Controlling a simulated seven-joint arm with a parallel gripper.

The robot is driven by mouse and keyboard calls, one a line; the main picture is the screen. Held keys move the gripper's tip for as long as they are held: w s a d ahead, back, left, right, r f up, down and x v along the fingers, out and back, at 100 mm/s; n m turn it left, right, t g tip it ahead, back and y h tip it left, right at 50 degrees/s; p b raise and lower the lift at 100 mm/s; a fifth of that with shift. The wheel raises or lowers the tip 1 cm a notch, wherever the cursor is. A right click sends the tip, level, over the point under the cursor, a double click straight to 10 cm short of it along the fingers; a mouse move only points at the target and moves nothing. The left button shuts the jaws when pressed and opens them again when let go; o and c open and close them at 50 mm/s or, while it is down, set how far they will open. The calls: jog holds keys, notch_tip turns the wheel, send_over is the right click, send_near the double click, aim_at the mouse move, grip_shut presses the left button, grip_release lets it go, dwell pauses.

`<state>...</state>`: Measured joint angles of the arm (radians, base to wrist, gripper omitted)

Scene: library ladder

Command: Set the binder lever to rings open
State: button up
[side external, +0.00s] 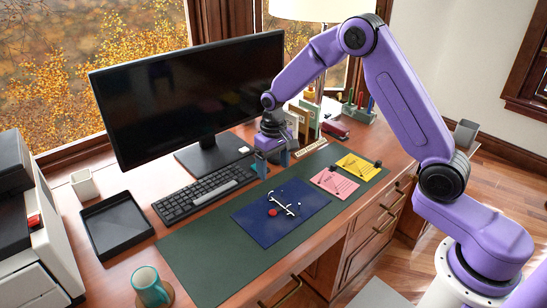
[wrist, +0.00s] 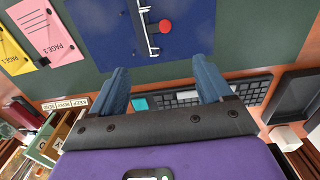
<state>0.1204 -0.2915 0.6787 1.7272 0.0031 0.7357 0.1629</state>
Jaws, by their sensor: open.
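A dark blue binder (side external: 268,226) lies flat on the green desk mat. Its metal ring mechanism (side external: 285,206) runs along its middle, with a red round knob (side external: 272,212) beside it. In the wrist view the binder (wrist: 100,40) is at the top, with the ring bar (wrist: 146,28) and the red knob (wrist: 165,26). The rings' exact state is too small to tell. My gripper (side external: 274,166) is above the mat's far edge, behind the binder and apart from it. In the wrist view its two blue fingers (wrist: 162,80) are spread with nothing between them.
A pink page (side external: 334,183) and a yellow page (side external: 358,167), with small dark items on them, lie right of the binder. A keyboard (side external: 204,194), monitor (side external: 190,95) and black tray (side external: 116,224) stand left and behind. A teal mug (side external: 148,285) is at front left. The green mat (side external: 200,262) has bare room.

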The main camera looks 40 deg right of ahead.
jog(key=shift+r, duration=1.25)
jog(key=s+a+r+n, duration=0.3)
jog(key=s+r, duration=0.1)
jog(key=s, duration=0.4)
jog(key=s+a+r+n, duration=0.3)
jog(key=s, duration=0.4)
jog(key=s+d+r+n, duration=0.1)
jog(key=s+d+n, duration=0.2)
jog(key=s, duration=0.8)
jog(key=s+d+r+n, duration=0.1)
jog(key=s+d+n, duration=0.2)
jog(key=s, duration=0.7)
jog(key=shift+s+r+n, duration=0.3)
jog(key=shift+s, duration=0.05)
